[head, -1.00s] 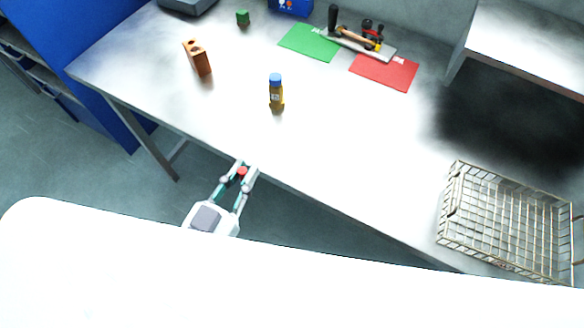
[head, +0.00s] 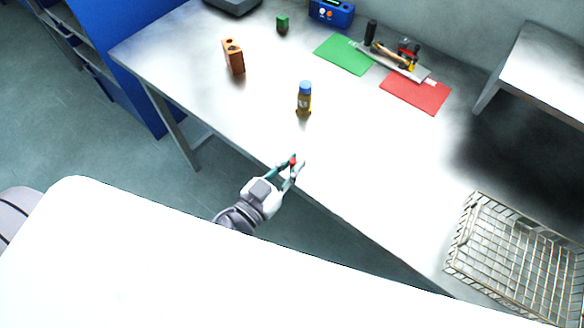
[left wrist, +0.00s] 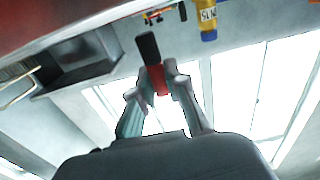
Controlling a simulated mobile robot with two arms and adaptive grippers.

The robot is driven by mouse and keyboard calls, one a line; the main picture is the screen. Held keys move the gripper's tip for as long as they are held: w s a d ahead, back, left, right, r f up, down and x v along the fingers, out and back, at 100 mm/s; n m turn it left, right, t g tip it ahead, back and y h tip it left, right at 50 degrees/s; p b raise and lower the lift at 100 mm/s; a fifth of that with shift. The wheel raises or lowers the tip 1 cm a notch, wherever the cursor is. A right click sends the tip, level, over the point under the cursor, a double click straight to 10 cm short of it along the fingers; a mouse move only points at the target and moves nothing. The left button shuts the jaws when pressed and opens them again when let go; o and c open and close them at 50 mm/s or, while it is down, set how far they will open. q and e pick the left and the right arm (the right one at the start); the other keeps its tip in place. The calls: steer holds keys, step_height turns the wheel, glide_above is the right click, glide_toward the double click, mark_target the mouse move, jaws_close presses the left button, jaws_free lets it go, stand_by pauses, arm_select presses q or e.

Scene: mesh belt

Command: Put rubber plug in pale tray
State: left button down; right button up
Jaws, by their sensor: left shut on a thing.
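My left gripper (head: 292,166) is at the near edge of the grey table (head: 350,180). It is shut on a small red piece, which I take to be the rubber plug (head: 293,161). In the left wrist view, the left gripper (left wrist: 160,82) has the red plug (left wrist: 158,80) between its fingertips. A dark, blocky end shows just beyond the red part; I cannot tell if it belongs to the plug. I cannot make out a pale tray for certain. My right gripper is not in view.
An orange-brown block (head: 233,57), green mat (head: 343,54), red mat (head: 416,92) and tools (head: 398,62) lie farther back. A wire basket (head: 477,238) is at the right.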

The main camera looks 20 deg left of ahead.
arm_select(q)
steer(key=shift+d+f, duration=0.1)
steer(key=shift+f, duration=0.8)
steer(key=shift+f, duration=0.15)
steer(key=c, duration=1.2)
jaws_free()
steer(key=shift+o, duration=0.2)
